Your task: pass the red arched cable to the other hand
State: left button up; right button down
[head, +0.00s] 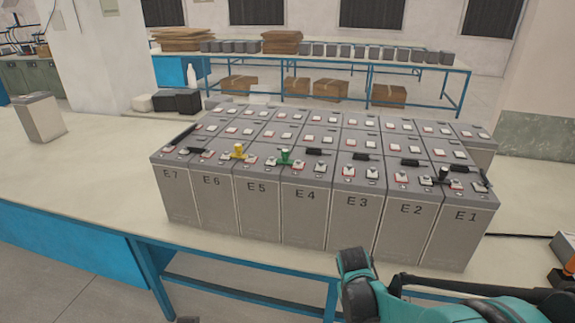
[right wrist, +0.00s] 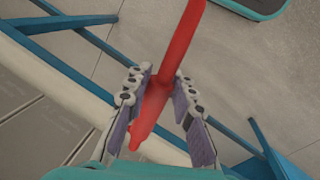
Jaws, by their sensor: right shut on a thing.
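The red arched cable (right wrist: 181,45) is in the right wrist view, a smooth red piece running from the top edge down between the fingers. My right gripper (right wrist: 160,92) is shut on it, with one finger pad on each side. In the head view my right arm is at the lower right in front of the batteries, and the cable does not show there. My left gripper is in neither view.
A block of grey batteries (head: 262,208), labelled E1 to E7 in front, stands on the table (head: 75,190). Black links, a yellow cap (head: 238,151) and a green cap (head: 285,157) sit on top. A lone grey battery (head: 40,118) stands left.

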notch_tip(320, 180, down, 4)
jog(key=a+m+b, duration=0.1)
jog(key=a+m, duration=0.1)
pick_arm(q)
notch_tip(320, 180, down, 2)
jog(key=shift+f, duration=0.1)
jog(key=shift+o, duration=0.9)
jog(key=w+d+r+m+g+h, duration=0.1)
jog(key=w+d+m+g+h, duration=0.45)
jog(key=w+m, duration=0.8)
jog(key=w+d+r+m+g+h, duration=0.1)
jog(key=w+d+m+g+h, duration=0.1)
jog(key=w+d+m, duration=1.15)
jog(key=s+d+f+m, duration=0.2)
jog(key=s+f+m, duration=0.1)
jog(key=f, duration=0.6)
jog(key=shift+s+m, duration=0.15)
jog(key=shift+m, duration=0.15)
pick_arm(e)
jog(key=w+a+r+n, duration=0.4)
jog(key=a+r, duration=0.2)
jog(key=a, duration=0.1)
jog(key=w+a+r+n+t, duration=0.1)
jog(key=w+a+r+n, duration=0.4)
jog(key=a, duration=0.3)
jog(key=shift+w+r+y, duration=0.25)
jog(key=shift+r+y, duration=0.05)
jog(key=shift+r, duration=0.05)
